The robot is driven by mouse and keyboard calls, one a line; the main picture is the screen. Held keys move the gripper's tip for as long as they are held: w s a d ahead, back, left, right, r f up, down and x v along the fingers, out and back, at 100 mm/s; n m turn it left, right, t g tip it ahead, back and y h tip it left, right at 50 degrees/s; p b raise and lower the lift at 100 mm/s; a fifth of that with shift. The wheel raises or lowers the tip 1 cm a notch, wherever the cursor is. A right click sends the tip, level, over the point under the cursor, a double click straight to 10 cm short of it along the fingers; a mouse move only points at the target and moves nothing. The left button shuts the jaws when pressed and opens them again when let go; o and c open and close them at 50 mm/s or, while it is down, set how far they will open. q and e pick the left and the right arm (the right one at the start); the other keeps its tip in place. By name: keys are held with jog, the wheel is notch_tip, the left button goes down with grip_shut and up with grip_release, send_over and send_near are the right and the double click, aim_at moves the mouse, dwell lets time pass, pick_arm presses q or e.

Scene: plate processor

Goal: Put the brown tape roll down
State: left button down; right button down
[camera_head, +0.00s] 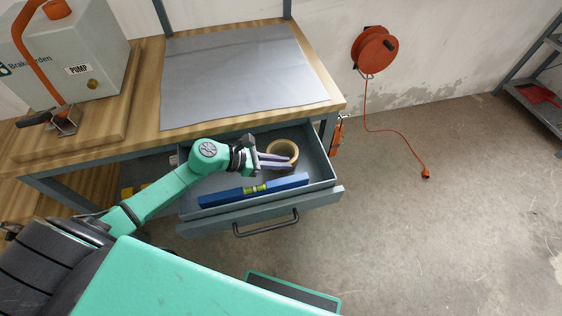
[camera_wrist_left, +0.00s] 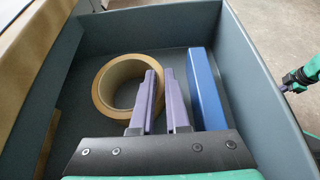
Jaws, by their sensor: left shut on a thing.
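The brown tape roll (camera_head: 283,150) is inside the open drawer (camera_head: 322,165), toward its back right in the head view. It also shows in the left wrist view (camera_wrist_left: 103,92), with its ring opening facing up. My left gripper (camera_head: 289,162) reaches into the drawer from the left and is shut on the roll's near wall. In the left wrist view its purple fingers (camera_wrist_left: 162,85) hide the right side of the roll. I cannot tell whether the roll touches the drawer floor.
A blue spirit level (camera_head: 228,195) lies along the drawer's front, beside the fingers. The drawer walls surround the gripper. The workbench top with a grey mat (camera_head: 240,75) overhangs the drawer's back. A pump box (camera_head: 75,55) stands at left. Drawer floor is clear left of the roll.

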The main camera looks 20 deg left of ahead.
pick_arm(q)
jog(key=c, duration=0.9)
grip_release()
jog(key=v, duration=1.2)
jog(key=shift+s, duration=0.1)
